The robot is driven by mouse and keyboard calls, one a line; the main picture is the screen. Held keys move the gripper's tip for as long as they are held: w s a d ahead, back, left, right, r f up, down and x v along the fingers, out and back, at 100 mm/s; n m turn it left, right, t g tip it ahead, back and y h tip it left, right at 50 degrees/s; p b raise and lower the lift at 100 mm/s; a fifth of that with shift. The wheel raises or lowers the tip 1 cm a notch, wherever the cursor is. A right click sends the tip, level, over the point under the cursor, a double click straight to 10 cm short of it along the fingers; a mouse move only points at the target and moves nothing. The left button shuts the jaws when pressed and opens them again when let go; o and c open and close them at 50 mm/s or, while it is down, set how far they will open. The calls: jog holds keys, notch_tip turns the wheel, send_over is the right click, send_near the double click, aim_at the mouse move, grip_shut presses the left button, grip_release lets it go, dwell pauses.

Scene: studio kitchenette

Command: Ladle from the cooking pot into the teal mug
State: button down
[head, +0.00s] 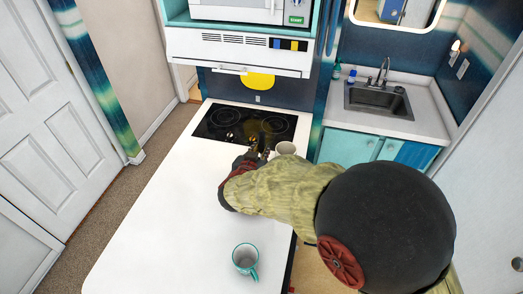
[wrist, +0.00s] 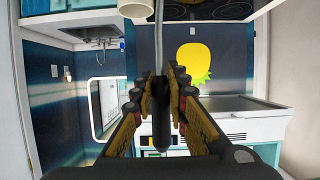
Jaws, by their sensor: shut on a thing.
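The teal mug (head: 245,261) stands upright on the white counter, near the bottom of the head view, with its handle to the lower right. My gripper (head: 260,146) is beyond it, by the near edge of the cooktop. In the wrist view my gripper (wrist: 160,95) is shut on the ladle's dark handle (wrist: 160,127); its thin grey shaft (wrist: 160,45) runs to the top edge, and the bowl is out of view. A pale round vessel (head: 285,147) stands right of my gripper, partly hidden by my arm; I cannot tell whether it is the cooking pot.
The black cooktop (head: 221,121) lies behind my gripper. The white counter (head: 165,225) is clear left of the mug. A range hood (head: 238,54) hangs over the cooktop. The sink (head: 377,100) is at the back right.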

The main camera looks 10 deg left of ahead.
aim_at(261, 144)
notch_tip(261, 144, down, 12)
jog(key=b, duration=0.5)
jog(key=shift+r+b, duration=0.2)
jog(key=shift+b, duration=0.2)
jog(key=shift+r, duration=0.15)
dwell(0.8)
notch_tip(261, 144, up, 15)
jog(key=p, duration=1.3)
jog(key=shift+p, duration=0.4)
jog(key=shift+f, duration=0.2)
dwell(0.3)
